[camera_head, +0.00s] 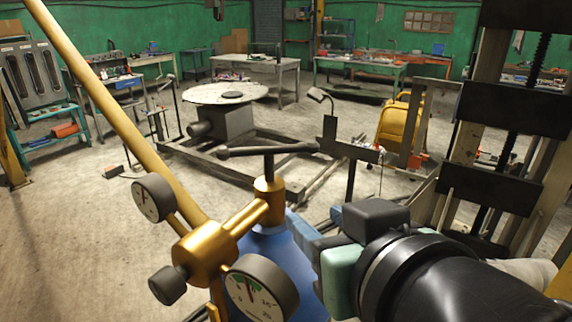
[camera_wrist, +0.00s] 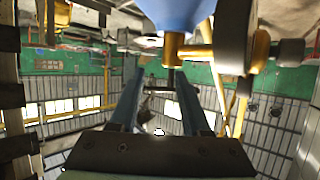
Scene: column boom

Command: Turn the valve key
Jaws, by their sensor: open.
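The valve key (camera_head: 268,150) is a dark T-shaped bar standing upright on the brass valve (camera_head: 269,188) of a blue cylinder (camera_head: 275,262). In the wrist view, which looks upside down, the key (camera_wrist: 171,79) hangs below the brass valve (camera_wrist: 172,47) and appears between the fingers. My gripper (camera_head: 312,216) is open and empty, with blue-grey fingers, to the lower right of the key in the head view. In the wrist view my gripper (camera_wrist: 160,75) spreads on both sides of the key. I see no contact; the exact distance is unclear.
Two round gauges, an upper left one (camera_head: 153,197) and a lower one (camera_head: 262,290), sit on the brass regulator (camera_head: 205,252) beside the valve. Open concrete floor lies left.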

